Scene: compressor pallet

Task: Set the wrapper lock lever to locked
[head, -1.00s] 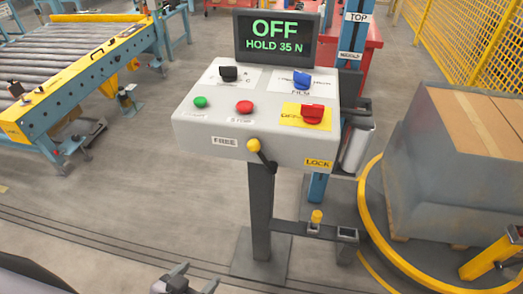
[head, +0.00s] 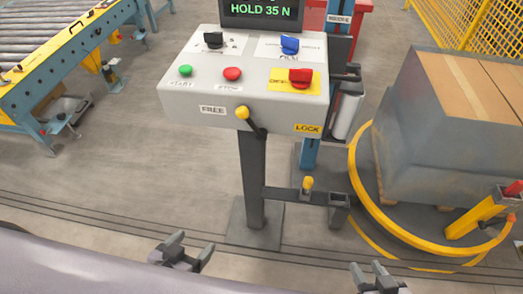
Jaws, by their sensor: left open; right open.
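The wrapper lock lever (head: 250,122) is on the front face of the grey control box (head: 180,106). It has a yellow knob and a dark arm. The knob is at the upper left, beside the FREE label (head: 212,109). The arm slants down right toward the yellow LOCK label (head: 307,128), apart from it. My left gripper (head: 190,247) is open and empty, low in the view, below and left of the lever. My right gripper (head: 368,269) is open and empty, at the bottom edge, below and right of the lever. Neither touches the lever.
The box stands on a dark post (head: 252,180) with a side arm bearing a yellow-topped part (head: 307,184). A wrapped pallet load (head: 440,140) inside a yellow ring (head: 365,205) stands right. A roller conveyor (head: 60,70) is at left. Floor between conveyor and post is clear.

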